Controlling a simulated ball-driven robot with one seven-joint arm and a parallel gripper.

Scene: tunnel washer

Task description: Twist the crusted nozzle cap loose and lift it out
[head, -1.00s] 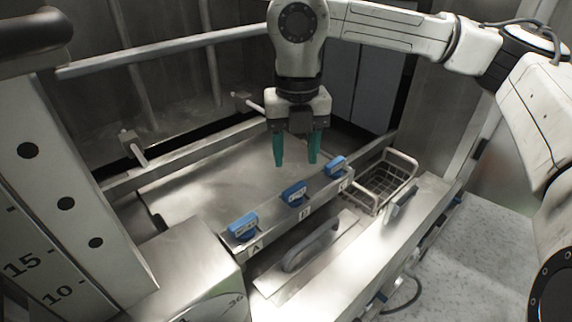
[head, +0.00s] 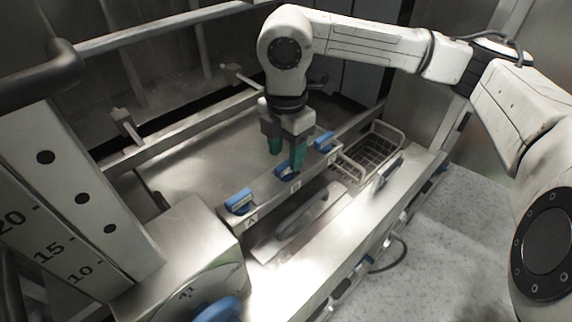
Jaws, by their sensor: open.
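Three blue nozzle caps sit in a row on a steel rail: the left cap (head: 239,201) by the letter A, the middle cap (head: 283,174), and the right cap (head: 325,139). I cannot tell from here which one is crusted. My gripper (head: 287,162) points down with its green fingers open and nothing seen between them. It is at the middle cap; the nearer finger hides part of that cap. I cannot tell whether the fingers touch it or are only just above it.
A wire basket (head: 372,152) stands to the right of the rail and looks empty. A bar handle (head: 305,212) lies in front of the rail. A steel housing with another blue part (head: 217,310) is at the lower left. The steel plate (head: 200,160) behind the rail is clear.

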